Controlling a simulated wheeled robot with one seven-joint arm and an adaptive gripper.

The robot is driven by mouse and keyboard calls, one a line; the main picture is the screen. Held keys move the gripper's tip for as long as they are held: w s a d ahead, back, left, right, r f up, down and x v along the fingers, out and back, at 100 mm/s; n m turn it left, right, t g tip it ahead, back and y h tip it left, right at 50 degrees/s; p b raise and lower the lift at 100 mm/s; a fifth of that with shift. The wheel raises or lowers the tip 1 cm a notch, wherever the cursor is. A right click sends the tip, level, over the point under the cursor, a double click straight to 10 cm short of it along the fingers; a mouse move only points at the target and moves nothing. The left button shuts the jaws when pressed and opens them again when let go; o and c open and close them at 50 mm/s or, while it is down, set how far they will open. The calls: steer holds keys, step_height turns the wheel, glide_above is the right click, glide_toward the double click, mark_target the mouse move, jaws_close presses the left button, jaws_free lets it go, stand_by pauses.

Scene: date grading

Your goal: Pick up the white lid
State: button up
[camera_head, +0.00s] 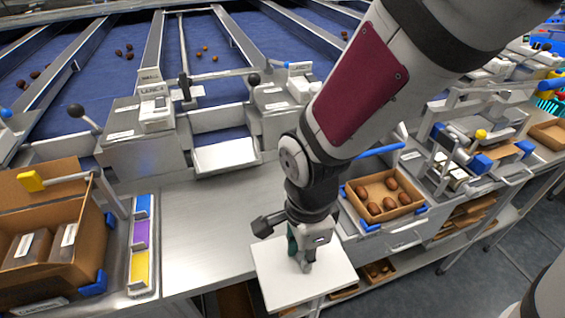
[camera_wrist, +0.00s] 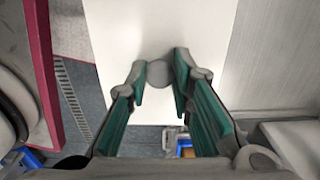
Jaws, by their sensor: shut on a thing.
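The white lid (camera_head: 278,278) is a flat square panel at the bottom middle of the head view, overlapping the bench's front edge. In the wrist view the lid (camera_wrist: 120,25) fills the upper middle, with a round grey knob (camera_wrist: 157,73) on its face. My gripper (camera_head: 303,245) is over the lid's middle, shut on the knob. In the wrist view the green-padded fingers of my gripper (camera_wrist: 160,75) stand on both sides of the knob. The lid's height above the bench is hard to tell.
A cardboard box (camera_head: 417,205) with several dates stands right of my gripper. A brown carton (camera_head: 92,245) and a coloured label strip (camera_head: 140,232) are at left. The steel bench (camera_head: 200,235) is clear between them. Sorting lanes (camera_head: 100,75) lie behind.

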steer(key=shift+s+r+p, duration=0.2)
steer(key=shift+p, duration=0.65)
